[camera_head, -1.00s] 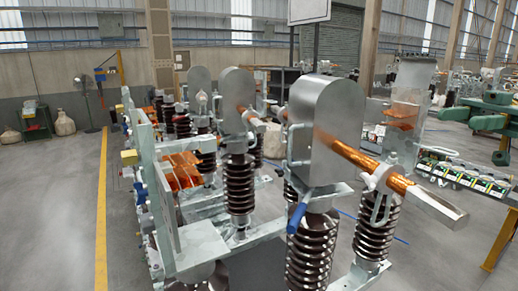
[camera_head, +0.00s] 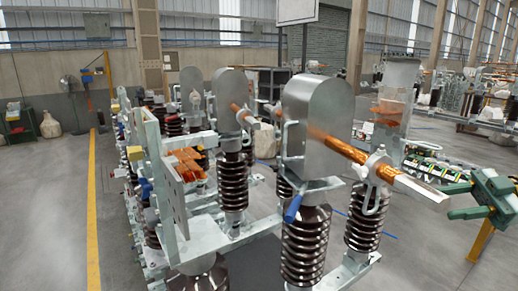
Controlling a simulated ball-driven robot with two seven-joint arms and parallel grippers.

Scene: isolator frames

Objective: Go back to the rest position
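My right gripper (camera_head: 446,201) is green and comes in at the right edge in the head view. My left gripper is not in view. The nearest isolator frame has brown ribbed insulators (camera_head: 304,245), a rounded grey metal shield (camera_head: 307,115) and a blue piece (camera_head: 292,209) under it.
More insulators (camera_head: 233,180) and shields (camera_head: 229,88) stand in a row behind.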

